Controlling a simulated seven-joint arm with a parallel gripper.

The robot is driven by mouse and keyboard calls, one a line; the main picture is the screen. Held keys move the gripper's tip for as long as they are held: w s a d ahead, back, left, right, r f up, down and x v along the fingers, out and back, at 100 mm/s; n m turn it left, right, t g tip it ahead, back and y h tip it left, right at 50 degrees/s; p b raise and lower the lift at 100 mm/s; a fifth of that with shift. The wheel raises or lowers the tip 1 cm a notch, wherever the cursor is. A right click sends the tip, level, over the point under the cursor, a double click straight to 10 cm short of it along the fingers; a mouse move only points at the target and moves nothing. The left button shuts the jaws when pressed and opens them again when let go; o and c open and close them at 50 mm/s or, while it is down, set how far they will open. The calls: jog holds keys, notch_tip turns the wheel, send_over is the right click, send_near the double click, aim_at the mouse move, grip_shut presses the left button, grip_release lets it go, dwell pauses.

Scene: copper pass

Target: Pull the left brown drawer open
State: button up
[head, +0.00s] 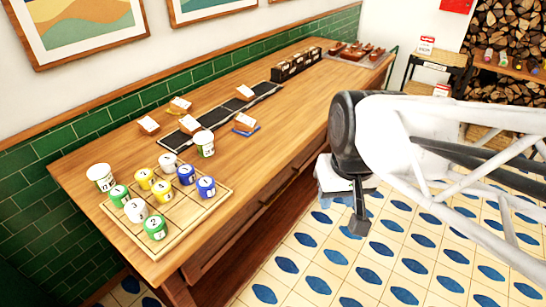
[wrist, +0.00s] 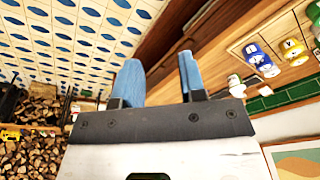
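The wooden counter (head: 290,135) has brown drawer fronts along its front side, below the top. The left brown drawer (head: 222,250) is the nearer front, under the numbered cans, and looks closed. The right drawer front (head: 296,187) is farther along. My gripper (head: 358,222) hangs in front of the counter, over the tiled floor, to the right of the left drawer and apart from it. In the wrist view its two blue fingers (wrist: 162,78) are apart with nothing between them. The brown counter front (wrist: 172,38) passes behind the fingers there. Handle details are too small to tell.
A wooden grid board (head: 190,222) with several numbered cans sits at the counter's near end. A dark mat (head: 203,128) with small blocks lies behind it. A dark rack (head: 295,64) stands farther back. The patterned floor (head: 330,262) before the counter is clear.

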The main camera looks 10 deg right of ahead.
jog(key=w+a+f+g+y, duration=0.25)
jog(key=w+f+y, duration=0.35)
jog(key=w, duration=0.5)
jog(key=m+t+y, duration=0.5)
jog(key=t+y, duration=0.2)
jog(key=y, duration=0.1)
send_near(286, 185)
jog(key=shift+w+a+f+g, duration=0.15)
jog(key=shift+w+a+f, duration=0.15)
jog(key=shift+a, duration=0.15)
jog(key=shift+w+a+f+g, duration=0.1)
jog(key=shift+w+a+f, duration=0.15)
jog(key=shift+a, duration=0.2)
jog(key=shift+a, duration=0.1)
jog(key=shift+x, duration=3.9)
jog(key=shift+r, duration=0.1)
jog(key=shift+c, duration=0.3)
